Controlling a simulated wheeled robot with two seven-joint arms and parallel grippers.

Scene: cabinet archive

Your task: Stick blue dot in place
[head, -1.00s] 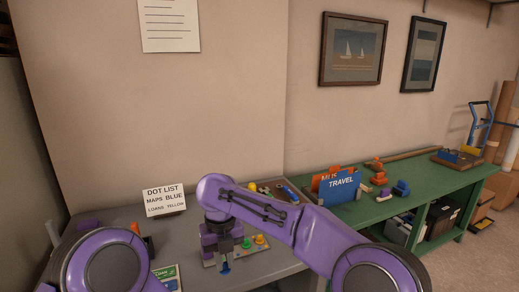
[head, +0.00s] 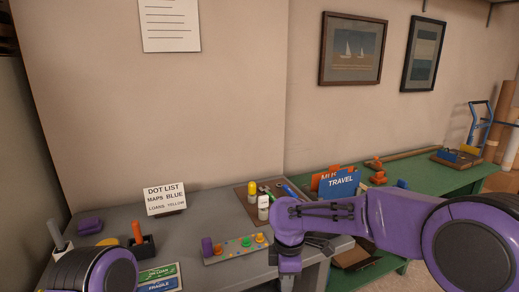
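A sign (head: 164,198) on the grey desk reads "DOT LIST, MAPS BLUE, LOANS YELLOW". A blue "TRAVEL" folder (head: 339,185) stands before an orange folder (head: 328,172), whose label is partly covered. My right gripper (head: 289,272) points down right of the tray, near the desk's right side. Its fingertips are too dark and small to show whether it holds anything. My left gripper is out of view.
Bottles, yellow-topped (head: 252,190) and white (head: 263,206), and a blue marker (head: 290,191) stand or lie behind the tray. A black holder (head: 140,247), purple block (head: 90,226) and label cards (head: 160,277) are at left. A green bench (head: 440,178) adjoins the desk at right.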

